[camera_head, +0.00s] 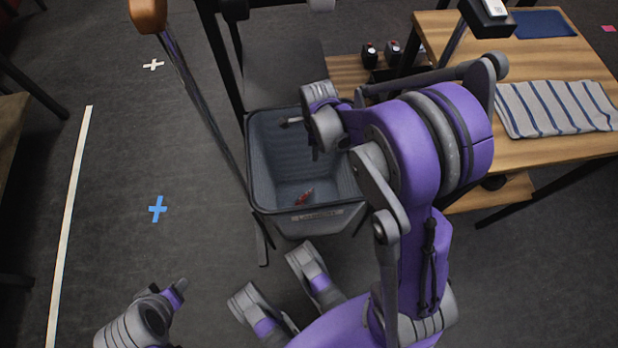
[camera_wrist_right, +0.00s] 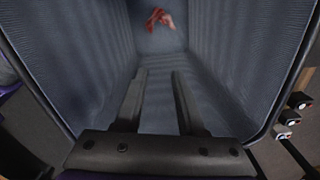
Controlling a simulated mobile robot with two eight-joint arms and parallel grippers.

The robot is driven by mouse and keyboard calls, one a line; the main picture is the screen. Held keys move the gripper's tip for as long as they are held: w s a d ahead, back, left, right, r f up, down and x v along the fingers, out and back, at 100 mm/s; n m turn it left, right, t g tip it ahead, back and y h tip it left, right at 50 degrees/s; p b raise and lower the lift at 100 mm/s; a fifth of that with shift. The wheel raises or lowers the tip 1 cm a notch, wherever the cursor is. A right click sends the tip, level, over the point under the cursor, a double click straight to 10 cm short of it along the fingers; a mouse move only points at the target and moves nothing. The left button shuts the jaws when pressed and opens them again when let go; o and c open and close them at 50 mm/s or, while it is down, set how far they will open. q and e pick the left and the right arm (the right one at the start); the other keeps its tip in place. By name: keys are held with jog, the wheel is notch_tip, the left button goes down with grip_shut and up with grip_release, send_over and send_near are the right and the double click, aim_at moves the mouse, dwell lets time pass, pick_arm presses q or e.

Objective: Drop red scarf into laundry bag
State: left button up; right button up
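The laundry bag (camera_head: 262,180) is a grey-blue, open-topped, box-shaped container with a printed label on its front. The red scarf (camera_head: 304,196) is a small crumpled red piece inside it, low down; it also shows in the right wrist view (camera_wrist_right: 160,18). I cannot tell whether it touches the bottom. My right gripper (camera_head: 302,138) is over the bag's opening, pointing in. Its two fingers (camera_wrist_right: 158,100) are apart with nothing between them, and the scarf is clear of them. What seems to be my left gripper (camera_head: 172,295) is at the lower left, away from the bag; its fingers are unclear.
A wooden table (camera_head: 560,140) stands on the right with a striped cloth (camera_head: 557,107) and a blue mat (camera_head: 543,24). A dark chair (camera_head: 285,62) is behind the bag. A blue cross (camera_head: 158,209) and a white line (camera_head: 70,220) mark the mostly clear floor on the left.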

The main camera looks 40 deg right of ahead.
jog(key=shift+o, duration=0.2)
jog(key=o, duration=0.9)
jog(key=shift+o, duration=0.2)
notch_tip(320, 180, up, 6)
jog(key=p, duration=0.3)
jog(key=shift+f+p, duration=0.2)
jog(key=shift+p, duration=0.1)
notch_tip(320, 180, up, 11)
jog(key=p, duration=0.3)
